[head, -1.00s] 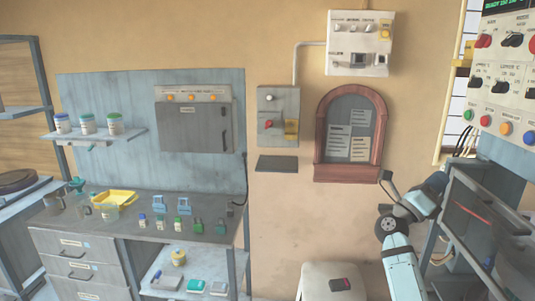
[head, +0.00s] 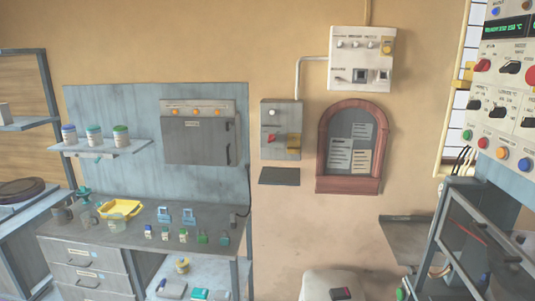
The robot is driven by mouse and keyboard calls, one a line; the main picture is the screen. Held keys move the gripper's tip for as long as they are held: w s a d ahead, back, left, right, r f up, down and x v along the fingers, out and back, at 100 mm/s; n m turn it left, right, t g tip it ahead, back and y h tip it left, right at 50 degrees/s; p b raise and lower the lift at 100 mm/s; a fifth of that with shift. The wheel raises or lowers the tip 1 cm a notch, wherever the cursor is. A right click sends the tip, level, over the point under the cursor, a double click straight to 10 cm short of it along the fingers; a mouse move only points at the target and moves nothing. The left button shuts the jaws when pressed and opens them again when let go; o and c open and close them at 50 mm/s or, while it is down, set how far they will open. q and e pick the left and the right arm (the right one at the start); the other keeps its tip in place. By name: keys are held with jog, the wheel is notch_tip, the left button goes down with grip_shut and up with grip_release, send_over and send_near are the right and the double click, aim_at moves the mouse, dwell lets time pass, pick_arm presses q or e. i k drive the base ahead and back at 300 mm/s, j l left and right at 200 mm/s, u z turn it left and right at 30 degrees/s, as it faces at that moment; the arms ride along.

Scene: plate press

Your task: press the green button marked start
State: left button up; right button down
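A tall cream control panel (head: 505,95) stands at the right edge, partly cut off by the picture. A small round green button (head: 467,134) sits at the left end of its lowest row, beside a red, an orange and a blue button. The writing by the buttons is too small to read, so I cannot tell which is marked start. Neither of my grippers is in view.
A grey-framed rack (head: 470,225) with a shelf stands below the panel. A stool (head: 335,283) with a small dark and red item is at the bottom. A workbench (head: 155,238) stands at left.

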aim_at(467, 135)
jog(key=z, duration=1.4)
